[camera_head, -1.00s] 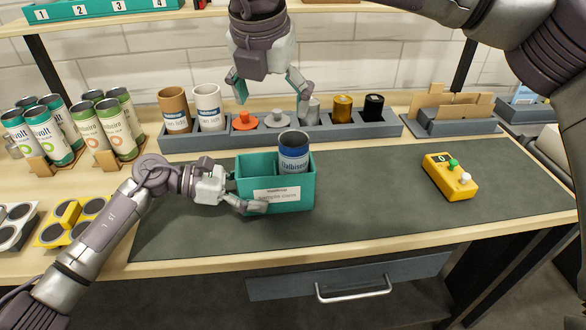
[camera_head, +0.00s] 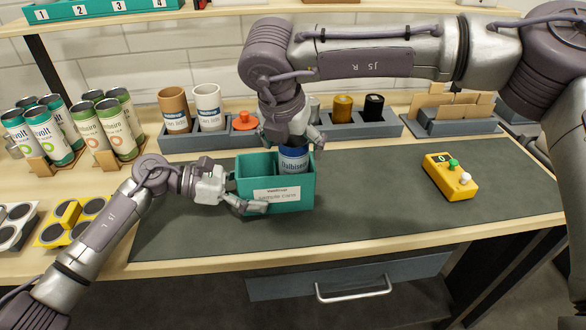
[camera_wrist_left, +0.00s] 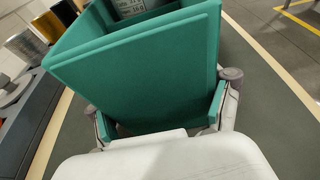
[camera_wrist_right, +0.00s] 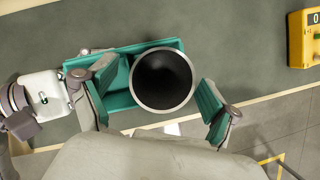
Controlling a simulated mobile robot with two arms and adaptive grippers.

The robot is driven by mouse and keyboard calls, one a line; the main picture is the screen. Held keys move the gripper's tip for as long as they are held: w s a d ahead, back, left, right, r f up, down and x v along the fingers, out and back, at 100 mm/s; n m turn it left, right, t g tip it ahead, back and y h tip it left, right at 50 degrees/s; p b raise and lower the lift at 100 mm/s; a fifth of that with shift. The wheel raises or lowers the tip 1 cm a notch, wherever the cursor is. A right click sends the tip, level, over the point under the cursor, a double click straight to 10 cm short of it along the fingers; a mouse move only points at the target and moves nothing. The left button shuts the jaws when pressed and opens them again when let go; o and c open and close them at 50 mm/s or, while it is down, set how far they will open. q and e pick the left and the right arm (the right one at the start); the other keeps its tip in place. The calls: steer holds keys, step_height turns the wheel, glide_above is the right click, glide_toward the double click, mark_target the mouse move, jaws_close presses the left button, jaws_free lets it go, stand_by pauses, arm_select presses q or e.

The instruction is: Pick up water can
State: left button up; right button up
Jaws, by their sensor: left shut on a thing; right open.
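A teal two-compartment box (camera_head: 243,187) with a white label stands on the grey mat. A blue-and-white can (camera_head: 293,160) stands upright in its right compartment. In the right wrist view I look down on the can's dark open top (camera_wrist_right: 163,80). My left gripper (camera_head: 250,205) is shut on the box's left end; the left wrist view shows its fingers on both sides of the box (camera_wrist_left: 140,70). My right gripper (camera_head: 294,138) is above the box, pointing down, open. Its fingers stand on either side of the can's top, with a gap visible on the right.
Behind, a grey rack (camera_head: 350,130) holds brown, white, gold and black cans and an orange lid (camera_head: 244,121). Green-labelled cans (camera_head: 48,133) stand at the left. A yellow button box (camera_head: 450,176) is at the right. The mat between it and the teal box is clear.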

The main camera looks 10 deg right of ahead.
arm_select(q)
steer(key=shift+f, duration=0.1)
arm_select(e)
steer(key=shift+w+f, duration=0.1)
steer(key=shift+f, duration=0.1)
steer(key=c, duration=0.8)
steer(key=shift+c, duration=0.2)
step_height(320, 180, up, 18)
arm_select(q)
steer(key=o, duration=0.8)
